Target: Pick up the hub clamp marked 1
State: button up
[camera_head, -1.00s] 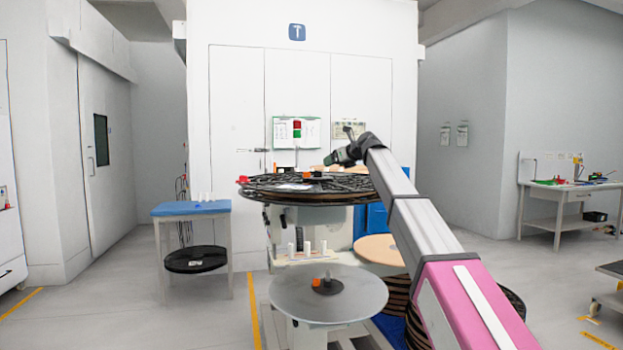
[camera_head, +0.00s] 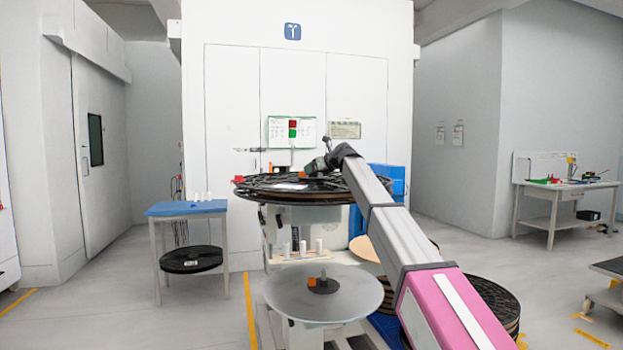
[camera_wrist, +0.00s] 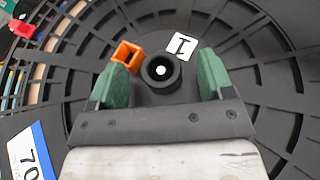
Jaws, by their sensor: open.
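The hub clamp (camera_wrist: 161,72) is a round black knob with a pale centre and an orange lever block (camera_wrist: 127,54) at its upper left. A white tag marked 1 (camera_wrist: 180,46) lies beside it. My gripper (camera_wrist: 160,84) is open, its green-padded fingers on either side of the knob with gaps showing; I cannot tell their height relative to it. In the head view the clamp's orange part (camera_head: 307,174) shows on top of the large black reel (camera_head: 262,188), with my gripper (camera_head: 314,168) over it.
A second clamp with an orange part (camera_head: 323,284) sits on the grey disc (camera_head: 290,300) in front. White posts (camera_head: 318,245) stand below the reel. A red part (camera_wrist: 22,28) and a card marked 70 (camera_wrist: 27,152) are on the reel. A blue-topped table (camera_head: 185,209) stands at left.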

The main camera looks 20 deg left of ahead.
jog(key=c, duration=1.2)
jog(key=shift+r, duration=0.1)
